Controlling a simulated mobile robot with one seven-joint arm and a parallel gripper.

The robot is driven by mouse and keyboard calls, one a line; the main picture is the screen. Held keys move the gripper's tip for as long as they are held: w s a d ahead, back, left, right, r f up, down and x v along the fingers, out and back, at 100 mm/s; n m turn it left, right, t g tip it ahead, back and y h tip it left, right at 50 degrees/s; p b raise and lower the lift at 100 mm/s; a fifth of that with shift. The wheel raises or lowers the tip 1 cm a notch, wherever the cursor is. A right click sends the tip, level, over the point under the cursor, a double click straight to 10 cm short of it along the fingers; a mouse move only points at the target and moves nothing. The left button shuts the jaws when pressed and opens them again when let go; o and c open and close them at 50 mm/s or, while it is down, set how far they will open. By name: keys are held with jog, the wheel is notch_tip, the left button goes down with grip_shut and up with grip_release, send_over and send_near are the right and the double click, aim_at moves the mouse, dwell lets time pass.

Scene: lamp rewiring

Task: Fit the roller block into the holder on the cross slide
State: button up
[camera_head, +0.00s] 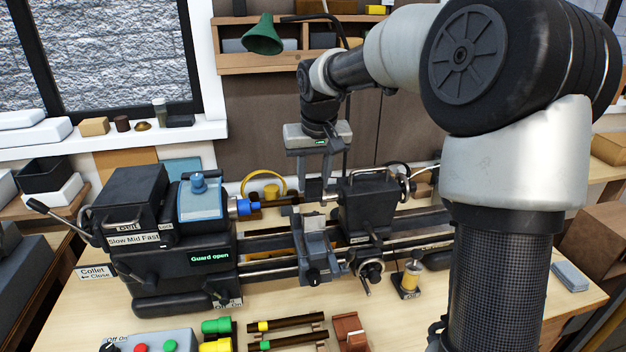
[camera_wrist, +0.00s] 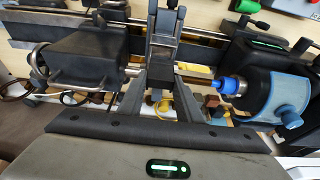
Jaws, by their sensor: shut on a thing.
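My gripper (camera_head: 315,196) hangs above the cross slide (camera_head: 314,262), pointing down. In the wrist view its two fingers (camera_wrist: 161,98) are shut on a small dark grey piece, the roller block (camera_wrist: 157,94), which is mostly hidden and hard to make out. The holder (camera_head: 312,226) is the grey upper part of the cross slide, just below my fingertips. The cross slide also shows beyond the fingers in the wrist view (camera_wrist: 163,48). I cannot tell whether the roller block touches the holder.
The headstock (camera_head: 190,240) with a blue collet (camera_head: 244,207) and its raised blue guard (camera_head: 200,197) stands left. The display reads "Guard open". A dark tailstock (camera_head: 367,208) stands close right of my gripper. A red-brown stand (camera_head: 350,331) and dark rods (camera_head: 290,322) lie in front.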

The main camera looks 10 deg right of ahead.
aim_at(314, 199)
jog(key=shift+s+f, duration=0.1)
jog(key=shift+f, duration=0.3)
jog(key=shift+f+b, duration=1.7)
jog(key=shift+f, duration=0.55)
jog(key=shift+f+b, duration=0.8)
jog(key=shift+f, duration=0.35)
jog(key=o, duration=1.1)
jog(key=shift+o, duration=0.2)
